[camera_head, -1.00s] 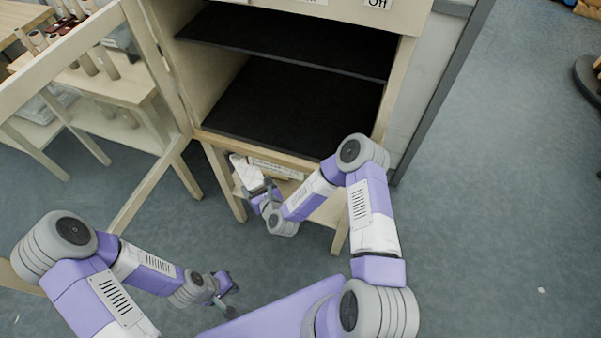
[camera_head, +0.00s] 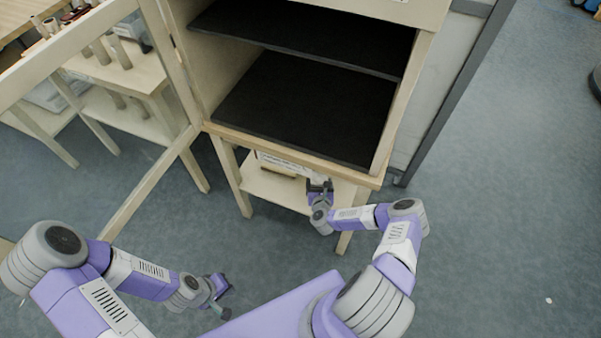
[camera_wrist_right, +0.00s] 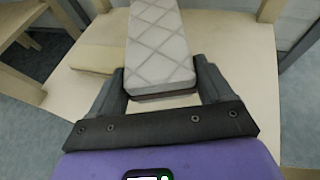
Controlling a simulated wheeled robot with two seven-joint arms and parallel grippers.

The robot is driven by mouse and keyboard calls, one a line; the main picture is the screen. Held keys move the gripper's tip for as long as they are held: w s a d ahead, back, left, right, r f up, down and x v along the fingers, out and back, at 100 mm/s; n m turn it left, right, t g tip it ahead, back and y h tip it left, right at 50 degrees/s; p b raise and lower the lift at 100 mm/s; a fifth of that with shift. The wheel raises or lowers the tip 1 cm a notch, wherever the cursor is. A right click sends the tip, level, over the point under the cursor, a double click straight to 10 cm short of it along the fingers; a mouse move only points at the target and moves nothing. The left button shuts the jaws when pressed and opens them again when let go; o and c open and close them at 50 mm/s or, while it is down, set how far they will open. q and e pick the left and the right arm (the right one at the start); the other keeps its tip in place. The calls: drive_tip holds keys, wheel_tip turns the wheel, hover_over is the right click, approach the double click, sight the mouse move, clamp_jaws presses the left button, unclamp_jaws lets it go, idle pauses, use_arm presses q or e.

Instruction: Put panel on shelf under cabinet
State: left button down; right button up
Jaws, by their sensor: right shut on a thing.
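The panel (camera_wrist_right: 162,45) is a pale grey block with a diamond line pattern. In the right wrist view it lies between the fingers of my right gripper (camera_wrist_right: 160,78), which is shut on its near end. Its far end runs out of the top of that view. In the head view my right gripper (camera_head: 320,184) is just below the cabinet's front edge, and the panel is mostly hidden there. The pale wooden shelf (camera_head: 262,188) is under the cabinet (camera_head: 280,155). My left gripper (camera_head: 221,294) is away at lower left; its jaws are unclear.
A flat tan item (camera_wrist_right: 98,58) lies on the shelf's left side in the wrist view. Shelf legs (camera_head: 232,178) stand at the corners. The open glass door (camera_head: 150,185) spreads left of the cabinet. Bare floor (camera_head: 480,240) lies to the right.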

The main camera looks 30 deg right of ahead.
drive_tip(key=f+b, duration=0.1)
drive_tip(key=f, duration=0.2)
drive_tip(key=f+b, duration=0.2)
drive_tip(key=f, duration=0.2)
drive_tip(key=f+b, duration=0.1)
drive_tip(key=f, duration=0.2)
drive_tip(key=shift+d+f+b, duration=0.3)
drive_tip(key=shift+d+b, duration=0.05)
drive_tip(key=shift+d, duration=0.05)
drive_tip(key=shift+r, duration=0.1)
drive_tip(key=o, duration=0.9)
